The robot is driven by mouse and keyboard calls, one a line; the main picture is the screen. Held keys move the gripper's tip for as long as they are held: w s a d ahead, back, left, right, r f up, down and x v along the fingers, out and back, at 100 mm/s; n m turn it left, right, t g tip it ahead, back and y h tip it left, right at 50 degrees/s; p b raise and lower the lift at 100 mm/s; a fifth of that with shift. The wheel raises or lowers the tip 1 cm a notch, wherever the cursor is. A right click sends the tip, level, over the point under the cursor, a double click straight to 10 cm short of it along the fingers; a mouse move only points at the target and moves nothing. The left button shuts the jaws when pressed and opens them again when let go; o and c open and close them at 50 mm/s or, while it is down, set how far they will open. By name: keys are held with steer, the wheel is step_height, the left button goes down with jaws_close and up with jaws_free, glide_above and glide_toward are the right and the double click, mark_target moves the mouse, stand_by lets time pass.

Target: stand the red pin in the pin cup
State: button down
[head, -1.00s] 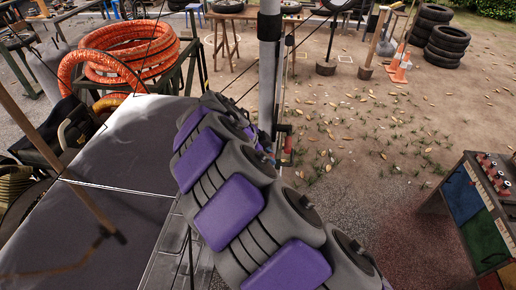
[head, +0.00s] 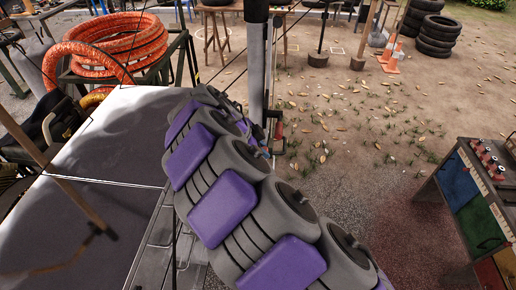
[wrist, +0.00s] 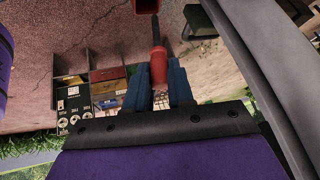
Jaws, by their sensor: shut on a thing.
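In the wrist view my gripper (wrist: 158,85) has two blue fingers closed around the red pin (wrist: 158,66). The pin's red grip sits between the fingertips, and a thin shaft runs from it toward the top edge. A red piece (wrist: 145,5) shows at the top edge, in line with the shaft. I cannot tell whether it is the pin cup or whether the shaft touches it. In the head view my purple and grey arm hides most of the gripper. A small red part (head: 279,129) shows beside the pole there; I cannot tell what it is.
A grey upright pole (head: 256,70) stands close beyond my arm. A grey cart top (head: 90,220) lies at the left, with orange hose coils (head: 118,42) behind it. A cabinet with coloured panels (head: 480,215) stands at the right. The dirt ground between is mostly open.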

steer(key=shift+d+f+b, duration=0.3)
steer(key=shift+f+b, duration=0.15)
steer(key=shift+f, duration=0.3)
steer(key=shift+a+f+b, duration=0.15)
steer(key=shift+f+b, duration=1.8)
steer(key=shift+f, duration=0.65)
steer(key=shift+a, duration=0.15)
steer(key=c, duration=0.9)
jaws_free()
steer(key=p+v, duration=0.3)
steer(key=v, duration=1.4)
steer(key=shift+r, duration=0.15)
